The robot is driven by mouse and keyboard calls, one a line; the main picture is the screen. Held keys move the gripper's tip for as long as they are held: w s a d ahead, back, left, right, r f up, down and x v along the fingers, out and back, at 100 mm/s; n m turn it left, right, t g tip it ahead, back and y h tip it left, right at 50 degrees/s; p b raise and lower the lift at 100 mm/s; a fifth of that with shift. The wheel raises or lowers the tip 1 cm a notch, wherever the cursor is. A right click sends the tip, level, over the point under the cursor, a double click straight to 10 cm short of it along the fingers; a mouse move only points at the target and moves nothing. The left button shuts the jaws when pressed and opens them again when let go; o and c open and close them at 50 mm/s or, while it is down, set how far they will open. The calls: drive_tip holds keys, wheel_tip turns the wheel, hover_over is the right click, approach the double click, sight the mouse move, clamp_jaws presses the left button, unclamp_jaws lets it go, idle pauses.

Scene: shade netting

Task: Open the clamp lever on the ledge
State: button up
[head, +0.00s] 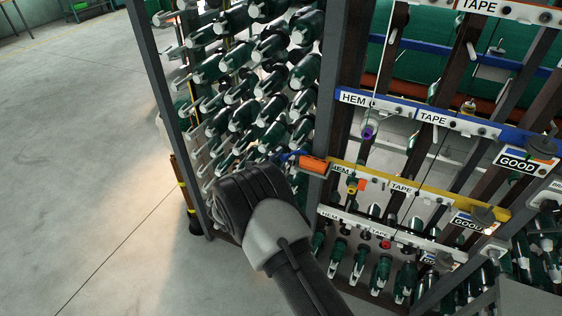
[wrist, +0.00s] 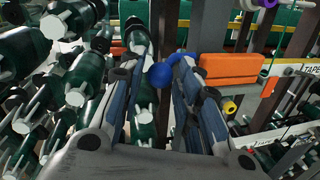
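A blue ball knob (wrist: 160,75) on a short blue arm shows in the wrist view, beside an orange block (wrist: 230,71). They look like the clamp lever and its body. In the head view the orange block (head: 313,165) sits at the left end of the yellow ledge (head: 425,192), with a bit of blue (head: 290,157) at its left. My gripper (wrist: 164,88) is open, its two fingers on either side of the knob. I cannot tell whether either finger touches it. In the head view my wrist hides the fingers.
Green spools (head: 270,85) on a rack crowd the left of the ledge. Labelled ledges, including a blue one (head: 400,105), run to the right. Bare floor (head: 80,160) is free at the left.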

drive_tip(key=shift+c, duration=0.5)
clamp_jaws()
